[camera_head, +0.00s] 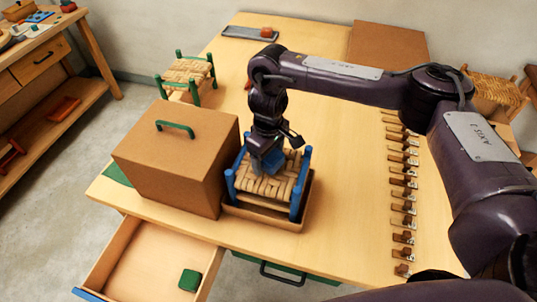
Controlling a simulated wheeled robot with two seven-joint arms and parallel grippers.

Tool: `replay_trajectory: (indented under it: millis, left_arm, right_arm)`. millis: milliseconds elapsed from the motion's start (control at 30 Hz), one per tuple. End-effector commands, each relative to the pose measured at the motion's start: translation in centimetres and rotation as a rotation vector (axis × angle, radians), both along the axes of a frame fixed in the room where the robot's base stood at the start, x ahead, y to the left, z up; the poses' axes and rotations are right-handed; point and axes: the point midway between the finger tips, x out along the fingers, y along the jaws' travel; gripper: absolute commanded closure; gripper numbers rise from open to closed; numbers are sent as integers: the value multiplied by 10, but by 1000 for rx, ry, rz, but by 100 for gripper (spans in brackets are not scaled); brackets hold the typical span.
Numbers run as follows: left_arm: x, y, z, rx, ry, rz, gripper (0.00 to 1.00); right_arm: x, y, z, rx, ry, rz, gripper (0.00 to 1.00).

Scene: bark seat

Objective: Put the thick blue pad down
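My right gripper (268,150) points down over a small stool (272,186) with blue posts and a woven bark seat. The thick blue pad (266,163) is at its fingertips, and the fingers look shut on it. The pad is over the back part of the woven seat, and I cannot tell whether it touches the seat. The stool stands upright in a shallow brown tray (263,221) near the table's front edge. My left gripper is not in view.
A large brown box (175,160) with a green handle stands close left of the stool. An open drawer (140,262) at the front holds a green pad (190,280). A green-posted stool (188,72) stands behind. Several clips (403,195) line the right side.

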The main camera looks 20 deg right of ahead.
Motion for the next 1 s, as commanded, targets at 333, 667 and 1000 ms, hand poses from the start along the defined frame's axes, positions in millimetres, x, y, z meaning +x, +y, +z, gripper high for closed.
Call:
replay_trajectory:
  millis: [333, 667, 1000]
  left_arm:
    - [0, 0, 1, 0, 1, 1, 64]
    - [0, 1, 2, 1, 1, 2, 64]
    - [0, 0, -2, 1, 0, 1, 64]
  right_arm:
    - [0, 0, 4, 1, -1, 0, 24]
    - [1, 0, 57, -2, -7, 2, 24]
    - [1, 0, 111, -1, -3, 1, 24]
